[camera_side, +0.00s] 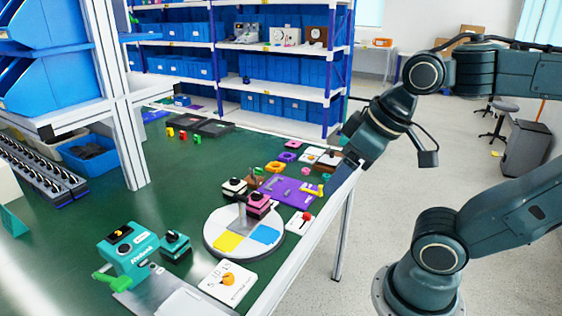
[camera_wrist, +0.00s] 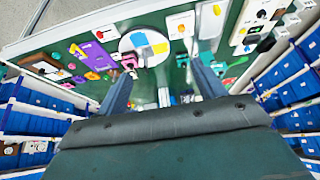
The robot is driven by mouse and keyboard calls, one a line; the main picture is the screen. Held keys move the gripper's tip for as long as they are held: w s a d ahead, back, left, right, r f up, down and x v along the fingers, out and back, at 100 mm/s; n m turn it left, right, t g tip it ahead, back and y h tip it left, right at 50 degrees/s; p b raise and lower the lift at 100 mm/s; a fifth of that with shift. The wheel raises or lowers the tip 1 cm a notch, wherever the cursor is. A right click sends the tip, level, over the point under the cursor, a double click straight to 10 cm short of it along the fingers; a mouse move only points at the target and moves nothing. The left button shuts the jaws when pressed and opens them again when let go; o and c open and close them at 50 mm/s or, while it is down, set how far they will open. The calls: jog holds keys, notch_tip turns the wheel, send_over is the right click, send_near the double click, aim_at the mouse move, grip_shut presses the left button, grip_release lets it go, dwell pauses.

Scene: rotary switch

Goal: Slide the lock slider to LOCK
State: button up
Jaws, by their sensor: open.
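I cannot make out for certain which part is the lock slider, and no LOCK marking is legible. A teal device (camera_side: 127,254) with a dark top panel and a green lever stands at the front left of the green table in the side view. A white panel (camera_side: 227,283) with an orange knob and printed marks lies near the table's front edge; a similar panel with a yellow-orange knob (camera_wrist: 181,27) shows in the wrist view. My gripper (camera_side: 336,189) is above the table's right edge, apart from these things. Its two fingers (camera_wrist: 162,88) are spread and empty in the wrist view.
A round white turntable (camera_side: 221,248) with yellow and blue patches carries a pink-and-black block (camera_side: 258,205). A purple plate (camera_side: 291,192) and several small coloured parts lie behind it. A white post (camera_side: 127,140) rises at left. Shelves of blue bins stand at the back.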

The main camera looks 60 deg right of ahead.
jog(key=shift+c, duration=0.4)
jog(key=shift+w, duration=0.1)
jog(key=c, duration=0.6)
jog(key=g, duration=0.6)
send_over(307, 214)
notch_tip(307, 214, down, 18)
jog(key=shift+f, duration=0.2)
jog(key=shift+f, duration=6.75)
